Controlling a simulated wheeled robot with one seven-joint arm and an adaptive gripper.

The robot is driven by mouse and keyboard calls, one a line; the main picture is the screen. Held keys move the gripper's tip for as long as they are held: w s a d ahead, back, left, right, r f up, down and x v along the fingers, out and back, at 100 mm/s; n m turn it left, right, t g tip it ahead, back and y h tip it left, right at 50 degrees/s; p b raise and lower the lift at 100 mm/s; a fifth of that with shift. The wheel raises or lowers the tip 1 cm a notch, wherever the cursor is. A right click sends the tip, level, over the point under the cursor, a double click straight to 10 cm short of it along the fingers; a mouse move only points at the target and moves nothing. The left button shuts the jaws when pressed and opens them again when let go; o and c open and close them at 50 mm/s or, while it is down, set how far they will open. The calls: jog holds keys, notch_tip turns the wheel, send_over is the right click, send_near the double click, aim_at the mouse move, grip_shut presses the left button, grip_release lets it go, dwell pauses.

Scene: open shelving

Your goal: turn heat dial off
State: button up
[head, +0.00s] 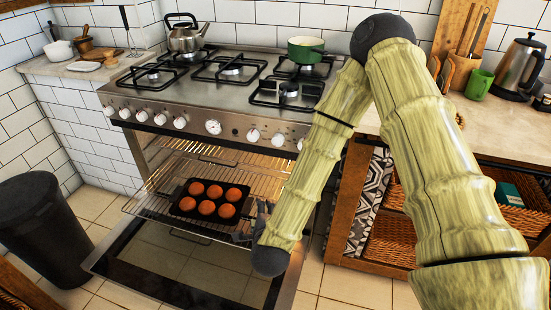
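White dials run along the stove's (225,95) front panel. A larger round dial with dark marks (213,127) sits near the middle, with smaller plain knobs (253,135) on both sides. The frame does not label which one is the heat dial, and its setting is too small to read. My gripper (261,210) is a dark shape low in front of the oven, beside the right end of the muffin tray (207,200) and below the dials, apart from them. The fingers are small and partly hidden by my wrist, so I cannot tell whether they are open.
The oven door (160,258) hangs open, low over the floor. The tray with several brown muffins rests on a pulled-out rack (152,205). A kettle (185,35) and green pot (305,50) stand on the stove. A black bin (40,225) stands left. A wooden cabinet (345,200) is right.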

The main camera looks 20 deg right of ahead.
jog(key=w+d+r+m+t+h+b, duration=0.1)
jog(key=w+r+m+t+h+b, duration=0.3)
jog(key=r+m, duration=0.4)
jog(key=m+g+h+b, duration=0.1)
jog(key=m+h+b, duration=0.2)
jog(key=m, duration=0.5)
send_near(277, 142)
jog(key=x, duration=0.8)
jog(key=shift+w+d+b, duration=0.15)
jog(key=shift+w+b, duration=0.15)
jog(key=shift+b, duration=0.05)
jog(key=c, duration=1)
